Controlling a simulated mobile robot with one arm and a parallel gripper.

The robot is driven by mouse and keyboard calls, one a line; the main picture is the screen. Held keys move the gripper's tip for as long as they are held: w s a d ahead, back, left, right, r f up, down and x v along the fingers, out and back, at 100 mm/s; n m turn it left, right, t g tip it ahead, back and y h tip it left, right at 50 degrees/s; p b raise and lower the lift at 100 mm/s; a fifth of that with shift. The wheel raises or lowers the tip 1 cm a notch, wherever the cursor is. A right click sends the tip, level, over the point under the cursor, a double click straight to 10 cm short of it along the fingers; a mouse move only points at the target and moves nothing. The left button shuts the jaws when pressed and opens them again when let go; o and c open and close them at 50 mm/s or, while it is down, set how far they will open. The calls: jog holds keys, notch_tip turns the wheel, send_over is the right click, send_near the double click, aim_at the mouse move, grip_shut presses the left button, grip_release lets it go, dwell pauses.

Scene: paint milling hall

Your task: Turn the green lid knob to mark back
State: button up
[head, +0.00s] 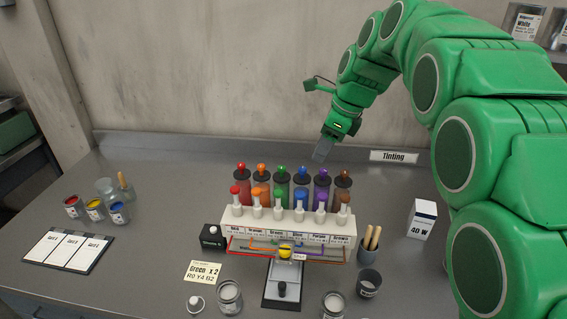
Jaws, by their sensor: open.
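A row of colored canisters with dark lids stands on the grey table, each lid topped by a small knob. The green lid knob (282,169) sits on the green canister (281,187), third from the left. Its mark and the way it points are too small to tell. My gripper (322,152) hangs from the green arm above and behind the canisters, right of the green knob and apart from it. It is empty.
A white dispenser rack (290,226) with colored front knobs stands before the canisters. Jars, a cup of wooden sticks (368,250), a white box (421,219) and a Green note card (202,272) surround it. The wall (200,70) is close behind.

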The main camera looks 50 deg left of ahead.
send_near(281, 166)
jog(key=f, duration=0.1)
jog(key=shift+m, duration=0.4)
jog(key=shift+x, duration=3.85)
jog(key=shift+s, duration=0.1)
grip_shut()
